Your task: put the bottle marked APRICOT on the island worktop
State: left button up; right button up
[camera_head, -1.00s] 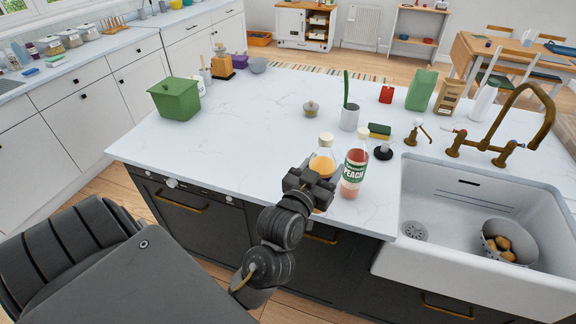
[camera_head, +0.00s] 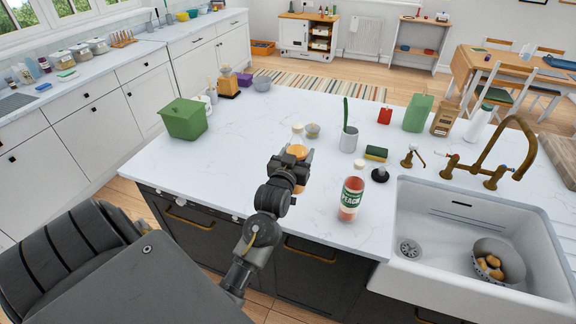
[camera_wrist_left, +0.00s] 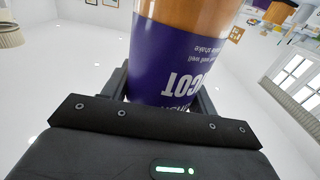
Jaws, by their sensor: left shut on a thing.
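The APRICOT bottle (camera_wrist_left: 180,60) fills the middle of the left wrist view, with a purple label whose upside-down lettering ends in "COT" and orange contents above it. My left gripper (camera_head: 291,160) is shut on this bottle; in the head view the bottle's orange upper part and pale cap (camera_head: 298,134) show above the jaws. The bottle is over the white island worktop (camera_head: 245,130); the gripper hides its base, so I cannot tell if it touches. My right gripper is not in view.
The PEACH bottle (camera_head: 351,196) stands upright on the worktop to the right. Worktop between bin and gripper is clear.

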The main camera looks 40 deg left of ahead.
pick_arm(q)
jog(key=w+a+f+b, duration=0.3)
jog(key=a+f, duration=0.2)
jog(key=shift+a+f, duration=0.3)
jog(key=shift+f, duration=0.1)
jog(key=f+b, duration=0.2)
jog(key=b, duration=0.1)
jog(key=f+b, duration=0.1)
jog(key=f, duration=0.1)
jog(key=shift+w+a, duration=0.1)
jog(key=shift+a, duration=0.25)
